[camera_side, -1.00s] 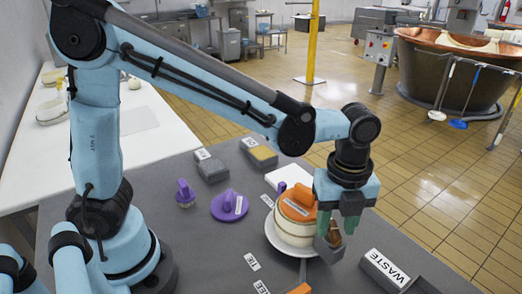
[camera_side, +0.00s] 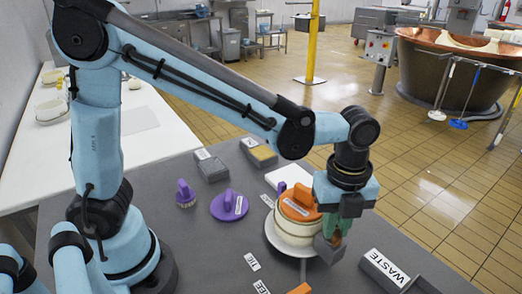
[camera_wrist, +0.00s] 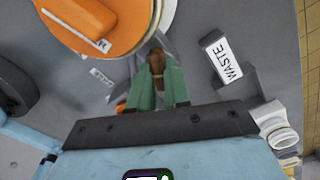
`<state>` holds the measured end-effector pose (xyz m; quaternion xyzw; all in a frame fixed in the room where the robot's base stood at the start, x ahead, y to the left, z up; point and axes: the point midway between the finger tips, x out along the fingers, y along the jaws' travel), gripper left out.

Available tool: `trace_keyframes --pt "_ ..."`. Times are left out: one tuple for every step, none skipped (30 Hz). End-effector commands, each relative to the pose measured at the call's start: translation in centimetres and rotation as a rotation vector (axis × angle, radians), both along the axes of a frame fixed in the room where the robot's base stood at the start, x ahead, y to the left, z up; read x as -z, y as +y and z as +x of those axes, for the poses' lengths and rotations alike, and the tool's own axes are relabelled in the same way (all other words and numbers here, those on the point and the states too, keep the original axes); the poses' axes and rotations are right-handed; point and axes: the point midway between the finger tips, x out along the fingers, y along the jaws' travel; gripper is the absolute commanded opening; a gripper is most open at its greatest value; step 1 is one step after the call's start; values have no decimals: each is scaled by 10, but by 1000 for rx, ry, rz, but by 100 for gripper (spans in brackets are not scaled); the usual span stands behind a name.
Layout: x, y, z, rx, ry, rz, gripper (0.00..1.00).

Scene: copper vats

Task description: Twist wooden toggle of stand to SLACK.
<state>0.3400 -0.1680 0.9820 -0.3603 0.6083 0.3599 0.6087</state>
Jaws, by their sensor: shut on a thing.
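The wooden toggle (camera_wrist: 157,62) is a small brown piece in the wrist view. The green fingers of my gripper (camera_wrist: 158,84) are shut on it, one on each side. In the side view my gripper (camera_side: 336,232) points down beside the round white mould (camera_side: 288,229), over a grey part of the stand (camera_side: 328,251). The fingers hide most of the toggle there. The mould has an orange lid (camera_side: 303,201) and sits on a white dish (camera_side: 277,242). I cannot read any SLACK mark near the toggle.
A grey block labelled WASTE (camera_side: 384,269) stands close to the right of my gripper. A purple handled disc (camera_side: 229,206), a smaller purple-handled tool (camera_side: 186,194) and grey trays (camera_side: 211,169) lie to the left. White labels lie on the grey table.

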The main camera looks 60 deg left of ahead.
Motion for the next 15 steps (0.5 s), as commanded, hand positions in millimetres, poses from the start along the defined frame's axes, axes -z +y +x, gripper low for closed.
trace_keyframes --pt "0 0 0 -14 0 0 0" --pt "0 0 0 -25 0 0 0" --pt "0 0 0 -41 0 0 0" --pt "0 0 0 -57 0 0 0" --pt "0 0 0 -73 1 0 0" --pt "0 0 0 -98 1 0 0" --pt "0 0 0 -118 1 0 0" --pt "0 0 0 -140 1 0 0" --pt "0 0 0 -171 1 0 0" --pt "0 0 0 -197 1 0 0" --pt "0 0 0 -223 1 0 0" --pt "0 0 0 -259 1 0 0" --pt "0 0 0 -287 1 0 0" --pt "0 0 0 -315 1 0 0" --pt "0 0 0 -354 1 0 0"
